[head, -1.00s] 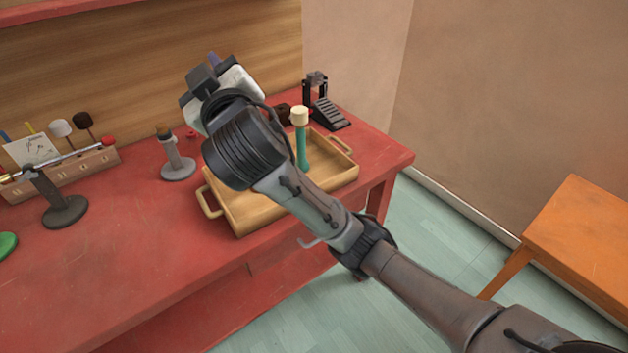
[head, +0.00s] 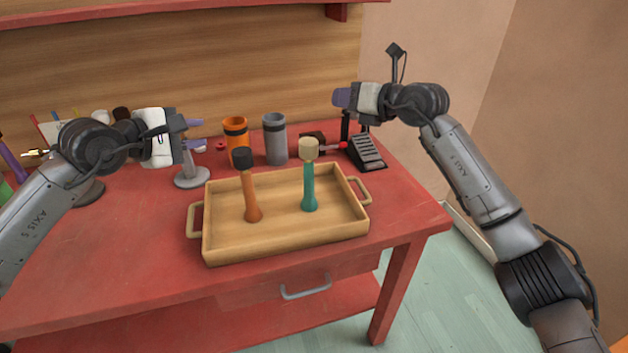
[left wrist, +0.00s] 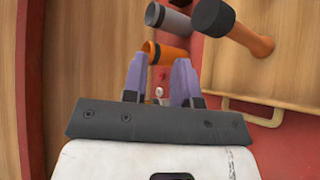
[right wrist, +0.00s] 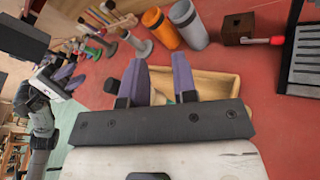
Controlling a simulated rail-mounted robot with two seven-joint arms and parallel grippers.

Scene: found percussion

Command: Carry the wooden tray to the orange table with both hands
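The wooden tray (head: 290,243) lies flat on the red workbench, with a loop handle at its left (head: 194,220) and right (head: 362,190) ends. An orange mallet with a dark head (head: 251,195) and a teal one with a cream head (head: 309,185) stand upright in it. My left gripper (head: 196,133) is open and empty, above and behind the left handle; the left wrist view shows that handle (left wrist: 250,112) beyond its fingers. My right gripper (right wrist: 158,75) is open and empty, raised behind the tray's right end. A sliver of the orange table (head: 620,345) shows at bottom right.
Behind the tray stand an orange cylinder (head: 236,136), a grey cylinder (head: 275,139) and a black pedal (head: 368,152). A grey stand (head: 192,177) is close to the tray's back left corner. The bench (head: 110,265) is clear at front left.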

